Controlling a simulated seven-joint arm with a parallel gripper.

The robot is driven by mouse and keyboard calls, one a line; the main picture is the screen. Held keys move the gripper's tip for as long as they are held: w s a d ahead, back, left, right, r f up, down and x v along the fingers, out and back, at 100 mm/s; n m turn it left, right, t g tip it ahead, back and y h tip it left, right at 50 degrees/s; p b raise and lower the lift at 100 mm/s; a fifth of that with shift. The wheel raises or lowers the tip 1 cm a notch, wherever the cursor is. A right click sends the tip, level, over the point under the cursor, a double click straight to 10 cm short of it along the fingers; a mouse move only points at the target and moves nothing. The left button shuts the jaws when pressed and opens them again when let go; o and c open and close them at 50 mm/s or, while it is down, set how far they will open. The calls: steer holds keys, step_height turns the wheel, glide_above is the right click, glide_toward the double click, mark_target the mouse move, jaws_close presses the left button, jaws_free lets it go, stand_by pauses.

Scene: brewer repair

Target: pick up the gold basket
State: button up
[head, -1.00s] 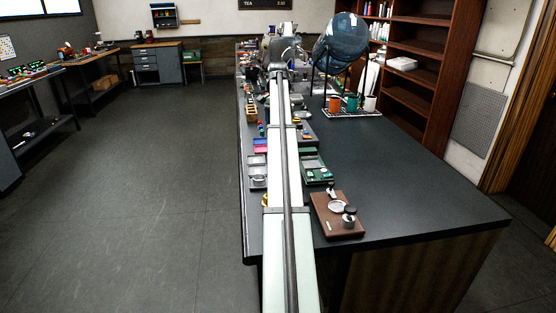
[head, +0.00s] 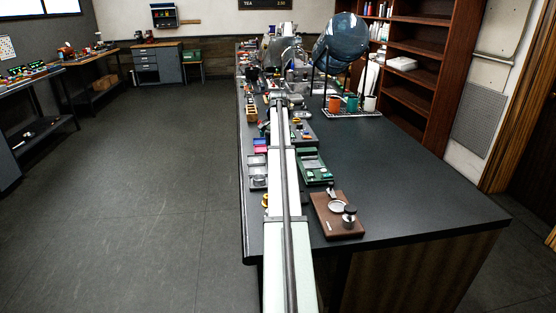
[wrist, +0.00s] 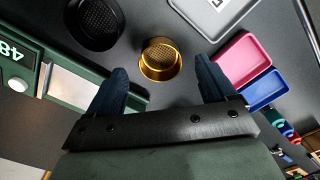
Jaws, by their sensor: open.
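The gold basket (wrist: 160,60) is a round, shallow cup with a perforated bottom, open side up on the dark counter in the wrist view. My gripper (wrist: 161,70) is open, with its two dark blue fingers on either side of the basket's near part in the picture. I cannot tell how far above the counter the fingertips are, and no contact shows. In the head view my arm runs along the counter and I cannot make out the basket there.
A green scale (wrist: 60,85) is at left, a grey tray (wrist: 212,14) above, pink (wrist: 242,60) and blue (wrist: 264,90) trays at right. The counter's right part (head: 410,180) is clear.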

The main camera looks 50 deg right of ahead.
step_height(320, 180, down, 3)
steer(key=shift+r, duration=0.2)
steer(key=c, duration=1.1)
steer(key=shift+r, duration=0.15)
